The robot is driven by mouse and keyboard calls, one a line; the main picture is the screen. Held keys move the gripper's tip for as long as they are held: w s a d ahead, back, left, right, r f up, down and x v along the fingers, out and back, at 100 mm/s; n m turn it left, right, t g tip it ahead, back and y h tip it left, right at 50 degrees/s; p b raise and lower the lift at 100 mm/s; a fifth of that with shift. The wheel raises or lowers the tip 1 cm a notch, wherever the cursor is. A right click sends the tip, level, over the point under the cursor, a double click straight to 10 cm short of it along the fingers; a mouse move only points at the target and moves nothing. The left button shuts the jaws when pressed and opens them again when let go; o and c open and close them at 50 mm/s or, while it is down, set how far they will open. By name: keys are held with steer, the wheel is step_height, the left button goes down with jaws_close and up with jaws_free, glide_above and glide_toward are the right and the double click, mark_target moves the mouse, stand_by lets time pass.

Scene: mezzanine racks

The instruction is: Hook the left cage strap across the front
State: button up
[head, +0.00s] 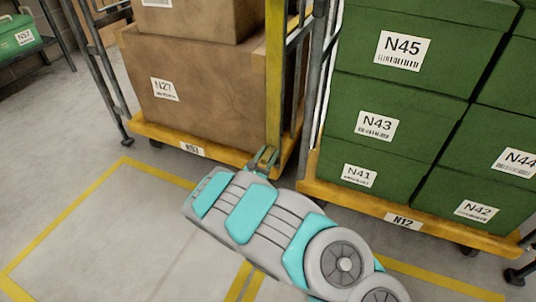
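The left cage has a yellow base (222,152) and grey metal posts, and holds brown cardboard boxes, one labelled N27 (200,95). A yellow upright band (275,75), which looks like the cage strap, runs down the cage's front right side. My gripper (265,158) is at the lower end of this band, just in front of the yellow base. Its small dark fingers overlap the band in the picture. I cannot tell whether they touch it or are closed on it. The strap's hook and catch cannot be made out.
A second cage with a yellow base (345,199) stands close on the right, loaded with green crates (385,115). A green box (18,36) sits on a rack at the far left. Yellow lines mark the grey floor (95,235), which is clear at the left front.

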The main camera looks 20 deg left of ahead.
jaws_close()
stand_by(1.1)
